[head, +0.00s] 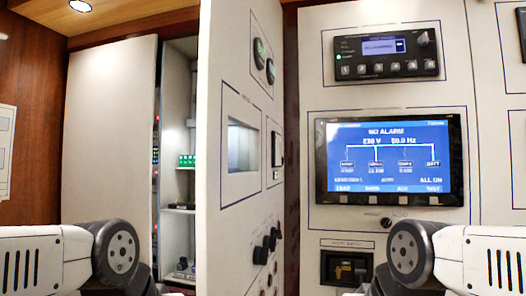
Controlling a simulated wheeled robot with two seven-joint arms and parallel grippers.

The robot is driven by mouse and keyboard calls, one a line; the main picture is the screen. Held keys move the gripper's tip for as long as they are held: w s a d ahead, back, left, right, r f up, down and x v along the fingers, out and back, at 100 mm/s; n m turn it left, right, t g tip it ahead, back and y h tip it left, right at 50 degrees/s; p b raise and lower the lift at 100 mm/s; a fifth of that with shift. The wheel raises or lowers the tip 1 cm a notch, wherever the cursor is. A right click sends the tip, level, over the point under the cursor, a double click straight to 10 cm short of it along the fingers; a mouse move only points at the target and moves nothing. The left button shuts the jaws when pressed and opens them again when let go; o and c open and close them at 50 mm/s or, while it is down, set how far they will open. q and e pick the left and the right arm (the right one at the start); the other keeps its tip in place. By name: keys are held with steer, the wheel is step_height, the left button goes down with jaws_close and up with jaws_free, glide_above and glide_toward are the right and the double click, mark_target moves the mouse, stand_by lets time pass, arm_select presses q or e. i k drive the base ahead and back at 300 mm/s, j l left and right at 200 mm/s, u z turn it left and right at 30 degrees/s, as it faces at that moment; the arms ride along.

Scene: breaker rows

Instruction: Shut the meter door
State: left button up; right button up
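The meter door (237,190) is a tall white panel in the middle of the head view. It stands open, swung out toward me and seen at a steep angle. Its face carries two dark oval meters (259,54), a window (243,145) and several black knobs (268,247). Left of its near edge an open gap shows the cabinet inside (180,110). Neither of my grippers is in view; only links of my left and right arms show in the bottom corners.
Another white panel (108,135) stands left of the gap. Shelves (181,210) and small green parts (187,161) show inside. To the right are a lit blue screen (388,158), a control unit (385,53) and a dark socket (346,268). A wooden wall (35,70) is at far left.

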mark_target(241, 72)
steer(key=k+j, duration=0.1)
steer(key=k, duration=0.15)
steer(key=k+l+z, duration=0.1)
steer(key=l, duration=0.25)
steer(key=k+l+z, duration=0.15)
steer(key=k+l, duration=0.15)
steer(key=k+l+z, duration=0.1)
steer(key=l, duration=0.4)
steer(key=k, duration=0.05)
